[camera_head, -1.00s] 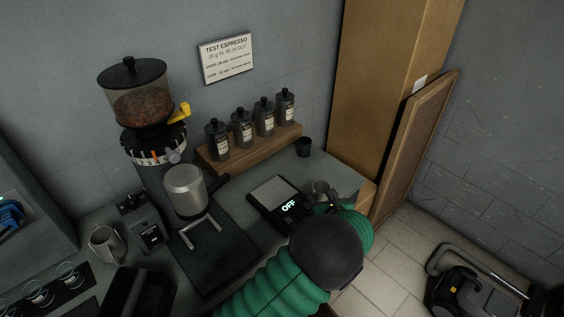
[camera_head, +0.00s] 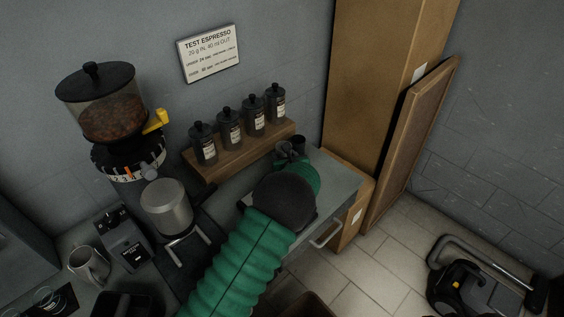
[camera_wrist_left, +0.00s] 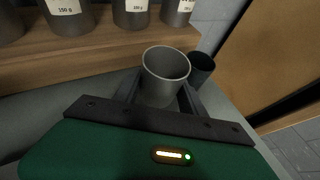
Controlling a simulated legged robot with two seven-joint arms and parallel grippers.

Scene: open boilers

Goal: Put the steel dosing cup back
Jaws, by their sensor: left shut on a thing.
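My left gripper (camera_head: 289,152) is shut on the steel dosing cup (camera_wrist_left: 164,72), which stands upright between its fingers in the left wrist view. In the head view my green-sleeved arm hides most of the counter there, and the cup shows only as a small grey shape at the gripper. A small dark cup (camera_wrist_left: 202,67) is just beyond the held cup, to the right; it also shows in the head view (camera_head: 299,142). I cannot tell whether the held cup touches the counter. My right gripper is not in view.
A wooden rack (camera_head: 236,154) with several labelled bottles stands along the wall, left of the gripper. The grinder (camera_head: 108,130), a steel canister (camera_head: 167,207) and a metal mug (camera_head: 88,265) are at left. The counter (camera_head: 337,178) is bare at right.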

